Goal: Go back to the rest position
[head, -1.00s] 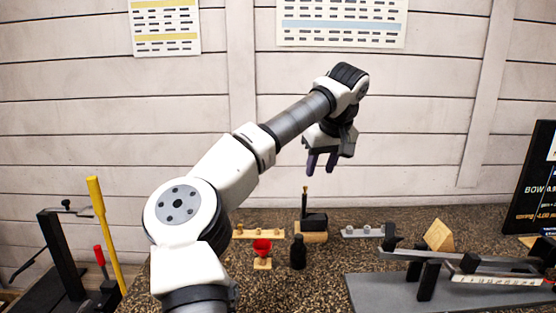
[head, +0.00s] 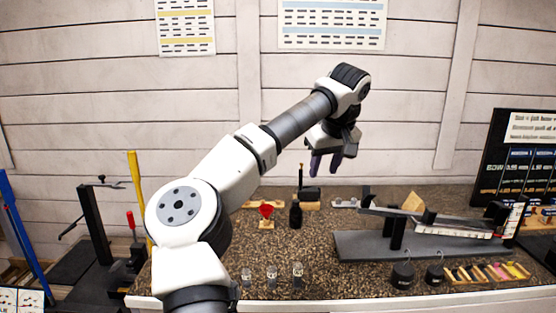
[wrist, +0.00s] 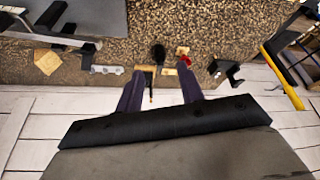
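My gripper (head: 325,163) hangs in the air in front of the plank wall, well above the speckled workbench (head: 320,270). In the head view its two dark purple fingers point down. In the wrist view my gripper (wrist: 160,92) shows its fingers spread apart with nothing between them but the bench behind. It touches nothing.
A black stand (head: 93,225) and a yellow bar (head: 137,185) stand at left. A dark sign (head: 495,150) stands at right.

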